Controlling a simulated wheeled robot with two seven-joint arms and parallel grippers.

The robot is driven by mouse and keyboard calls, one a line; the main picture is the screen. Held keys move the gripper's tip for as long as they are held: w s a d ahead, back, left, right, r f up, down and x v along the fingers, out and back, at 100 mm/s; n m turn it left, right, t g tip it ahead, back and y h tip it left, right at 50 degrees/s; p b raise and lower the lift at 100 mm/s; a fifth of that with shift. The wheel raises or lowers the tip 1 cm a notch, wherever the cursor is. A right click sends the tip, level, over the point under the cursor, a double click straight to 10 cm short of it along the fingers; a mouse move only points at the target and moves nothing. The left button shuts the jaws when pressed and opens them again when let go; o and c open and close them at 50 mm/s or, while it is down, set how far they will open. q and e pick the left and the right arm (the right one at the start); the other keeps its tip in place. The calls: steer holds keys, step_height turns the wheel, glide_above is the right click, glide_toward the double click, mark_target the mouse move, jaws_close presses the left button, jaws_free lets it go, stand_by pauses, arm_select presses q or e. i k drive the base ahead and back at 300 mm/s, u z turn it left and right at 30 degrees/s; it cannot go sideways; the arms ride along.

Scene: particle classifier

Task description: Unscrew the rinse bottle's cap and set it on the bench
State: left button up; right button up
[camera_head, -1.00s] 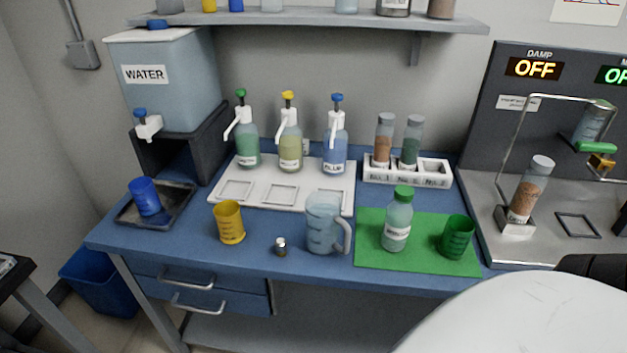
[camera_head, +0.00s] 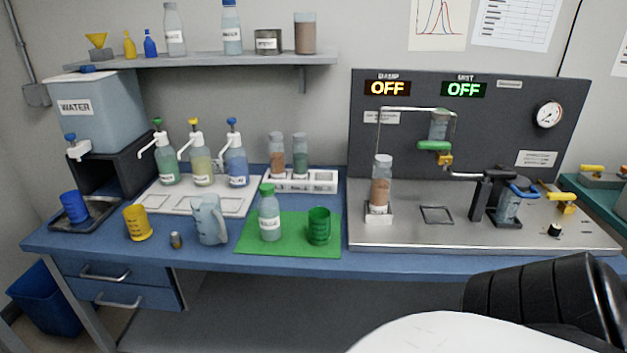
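The rinse bottle (camera_head: 269,219) stands upright on the green mat (camera_head: 284,246) near the front of the bench. It is pale green and clear with a white label. Its green cap (camera_head: 266,189) is on top of the neck. A green cup (camera_head: 319,227) stands just to its right on the same mat. Neither gripper shows. A black, ribbed part of my own arm is at the lower right, well apart from the bottle.
A measuring jug (camera_head: 208,221), a small metal-topped vial (camera_head: 176,240) and a yellow cup (camera_head: 137,223) stand left of the mat. Pump bottles (camera_head: 201,168) are behind on a white tray. A steel-topped apparatus (camera_head: 460,237) fills the right. Some blue bench (camera_head: 190,257) is bare at the front edge.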

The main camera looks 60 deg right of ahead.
mark_target(268, 206)
steer(key=k, duration=0.1)
steer(key=z, duration=1.35)
